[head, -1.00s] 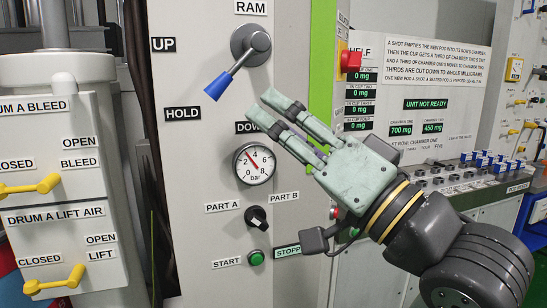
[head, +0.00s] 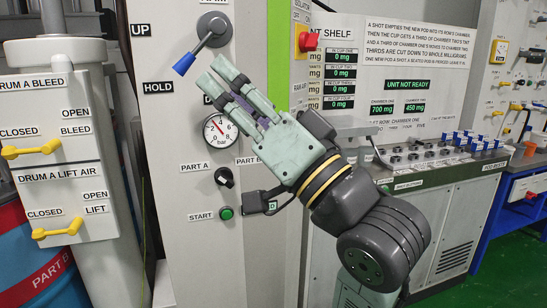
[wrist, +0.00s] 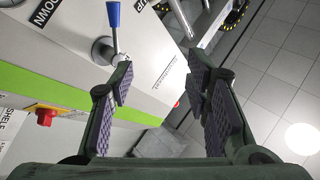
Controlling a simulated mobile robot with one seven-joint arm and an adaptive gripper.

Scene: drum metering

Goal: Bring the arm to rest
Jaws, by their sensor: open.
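My gripper (head: 229,84) is pale green and stands in front of the grey control panel (head: 260,240) in the head view. Its fingers point up and to the left, just below the ram lever (head: 200,52). The lever has a grey hub and a blue-tipped handle slanting down-left between UP and HOLD. In the wrist view the two dark fingers (wrist: 167,82) stand apart with nothing between them. The blue-handled lever (wrist: 113,18) shows there beyond the left finger. The fingers look clear of the lever, though the exact gap cannot be told.
A pressure gauge (head: 220,129), a part selector (head: 224,177) and a green start button (head: 226,213) are close to my arm. A red switch (head: 308,41) is on the right. Yellow valve handles (head: 30,149) are on the left. A pod shelf (head: 440,158) stands behind my arm.

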